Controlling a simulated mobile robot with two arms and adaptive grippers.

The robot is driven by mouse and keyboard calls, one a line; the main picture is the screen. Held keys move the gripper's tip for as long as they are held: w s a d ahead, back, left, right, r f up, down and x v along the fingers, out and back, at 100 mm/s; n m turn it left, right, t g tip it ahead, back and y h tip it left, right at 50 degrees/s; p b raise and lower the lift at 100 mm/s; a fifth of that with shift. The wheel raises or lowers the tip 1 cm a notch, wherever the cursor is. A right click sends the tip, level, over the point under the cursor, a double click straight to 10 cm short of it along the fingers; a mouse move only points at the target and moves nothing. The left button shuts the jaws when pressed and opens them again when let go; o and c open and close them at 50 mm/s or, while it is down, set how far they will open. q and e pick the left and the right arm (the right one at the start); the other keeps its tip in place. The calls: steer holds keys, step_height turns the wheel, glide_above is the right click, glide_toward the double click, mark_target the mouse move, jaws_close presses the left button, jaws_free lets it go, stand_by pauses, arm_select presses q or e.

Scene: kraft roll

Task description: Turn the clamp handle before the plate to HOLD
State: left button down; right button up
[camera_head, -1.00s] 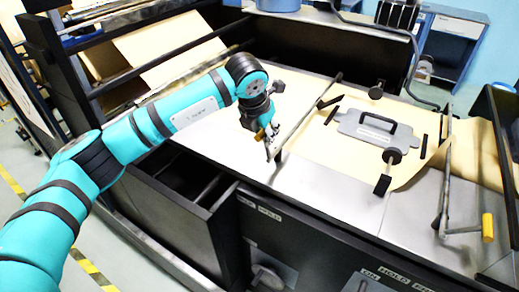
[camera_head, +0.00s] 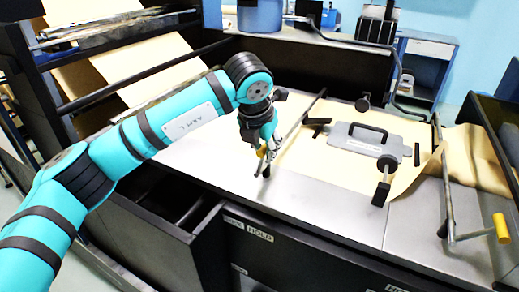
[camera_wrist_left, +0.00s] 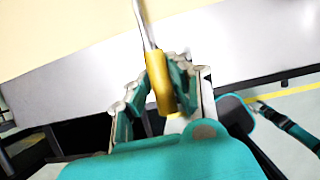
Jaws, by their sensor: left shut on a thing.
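The grey plate (camera_head: 347,142) with a black grab handle lies on brown paper (camera_head: 305,160) on the bench. A metal clamp bar (camera_head: 292,133) runs to the left of the plate. Its yellow handle grip (camera_head: 262,153) is at the near end. My left gripper (camera_head: 266,146) is at this grip. In the left wrist view, the yellow grip (camera_wrist_left: 158,82) stands between the fingers of the left gripper (camera_wrist_left: 160,90), which is shut on it. The fingers partly hide it. A HOLD label (camera_head: 261,237) shows on the bench front. My right gripper is not in view.
A second bar (camera_head: 448,200) with a yellow grip (camera_head: 501,228) stands right of the plate. Black knobs (camera_head: 387,164) stand in front of and behind the plate. An open dark bin (camera_head: 165,205) is below my left arm. The bench front strip (camera_head: 310,202) is clear.

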arm_select(q)
steer(key=d+b, duration=0.1)
steer(key=s+d+f+y+b, duration=0.1)
steer(key=b, duration=0.1)
steer(key=shift+s+d+f+m, duration=0.15)
steer(key=shift+s+d+m, duration=0.05)
steer(key=shift+d+m, duration=0.1)
stand_by(0.5)
steer(key=c, duration=1.3)
jaws_free()
steer(key=shift+o, duration=0.6)
steer(key=shift+d, duration=0.2)
steer(key=shift+w+a+r, duration=0.15)
steer(key=shift+a+r, duration=0.05)
